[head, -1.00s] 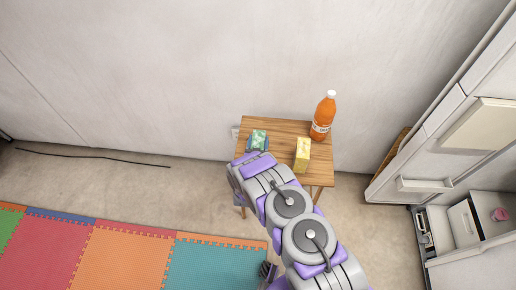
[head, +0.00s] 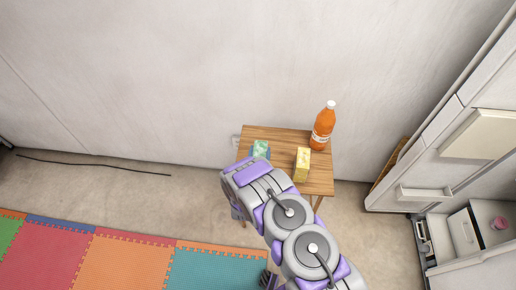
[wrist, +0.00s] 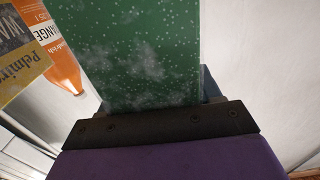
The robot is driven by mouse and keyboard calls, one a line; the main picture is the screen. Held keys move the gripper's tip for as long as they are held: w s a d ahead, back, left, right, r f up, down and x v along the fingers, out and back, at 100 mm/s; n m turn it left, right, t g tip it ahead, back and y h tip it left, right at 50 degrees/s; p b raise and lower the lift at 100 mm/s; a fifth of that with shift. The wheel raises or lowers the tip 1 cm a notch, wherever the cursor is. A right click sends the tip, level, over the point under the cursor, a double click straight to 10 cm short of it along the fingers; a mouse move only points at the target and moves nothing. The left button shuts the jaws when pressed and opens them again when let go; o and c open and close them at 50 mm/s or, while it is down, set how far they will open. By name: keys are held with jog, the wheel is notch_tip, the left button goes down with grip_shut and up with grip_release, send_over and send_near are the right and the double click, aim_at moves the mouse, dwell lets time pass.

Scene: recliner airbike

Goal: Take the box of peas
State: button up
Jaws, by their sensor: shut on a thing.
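The box of peas (head: 261,148) is a small green and white box at the back left of the wooden side table (head: 285,133). In the wrist view the green box (wrist: 135,50) with white specks fills the upper middle, and its lower end meets the dark jaw bar. My gripper (head: 262,156) is shut on this box; the wrist view shows the gripper (wrist: 165,118) close up. My arm covers the box's lower part in the head view. I cannot tell whether the box touches the tabletop.
A yellow box (head: 303,165) stands on the table to the right. An orange juice bottle (head: 323,126) stands behind it. The wall (head: 150,80) is close behind the table. An open white fridge (head: 455,150) is at the right. Foam mats (head: 120,260) lie at the left.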

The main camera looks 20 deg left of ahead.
jog(key=s+d+p, duration=0.1)
jog(key=s+d, duration=0.2)
jog(key=s, duration=0.2)
jog(key=s+d+r+p, duration=0.1)
jog(key=s+d, duration=0.2)
jog(key=s, duration=0.3)
jog(key=shift+s+r, duration=0.15)
jog(key=shift+s, duration=0.05)
jog(key=shift+d, duration=0.1)
